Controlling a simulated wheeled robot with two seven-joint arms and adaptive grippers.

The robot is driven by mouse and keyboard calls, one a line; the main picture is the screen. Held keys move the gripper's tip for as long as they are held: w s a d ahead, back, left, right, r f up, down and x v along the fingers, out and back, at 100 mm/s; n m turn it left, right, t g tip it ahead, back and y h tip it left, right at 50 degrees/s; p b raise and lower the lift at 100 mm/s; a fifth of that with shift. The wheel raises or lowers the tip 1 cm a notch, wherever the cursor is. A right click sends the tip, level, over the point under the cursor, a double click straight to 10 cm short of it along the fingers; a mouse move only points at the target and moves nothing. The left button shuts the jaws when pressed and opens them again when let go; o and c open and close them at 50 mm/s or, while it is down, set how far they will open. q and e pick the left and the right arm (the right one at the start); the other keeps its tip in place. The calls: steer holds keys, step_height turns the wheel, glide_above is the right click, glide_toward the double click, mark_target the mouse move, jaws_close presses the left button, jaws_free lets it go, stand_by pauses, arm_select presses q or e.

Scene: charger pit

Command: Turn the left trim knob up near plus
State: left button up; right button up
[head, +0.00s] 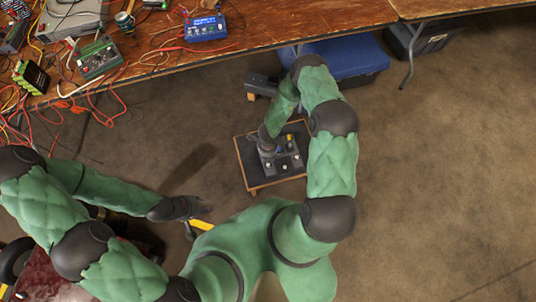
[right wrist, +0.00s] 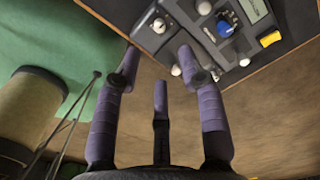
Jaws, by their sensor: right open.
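A grey control panel (head: 287,163) with several knobs lies on a low dark-topped stand; the panel also shows at the top of the right wrist view (right wrist: 187,29). There I see a white knob (right wrist: 159,25) at left, a blue knob (right wrist: 224,27) and smaller pale knobs. I cannot tell which is the left trim knob, nor read its marks. My right gripper (right wrist: 158,60) is open and empty, its purple fingers spread just short of the panel's near edge in that view. My left gripper (head: 183,208) is away to the left of the stand; its fingers are unclear.
The stand's dark top (head: 245,150) has a wooden rim. A wooden workbench (head: 270,30) with tangled cables and devices runs along the back. A blue bin (head: 350,58) is below it. Floor to the right is clear.

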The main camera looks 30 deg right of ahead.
mark_target(268, 164)
step_height(268, 164, down, 10)
steer(key=b, duration=0.4)
steer(key=shift+f, duration=0.1)
jaws_close()
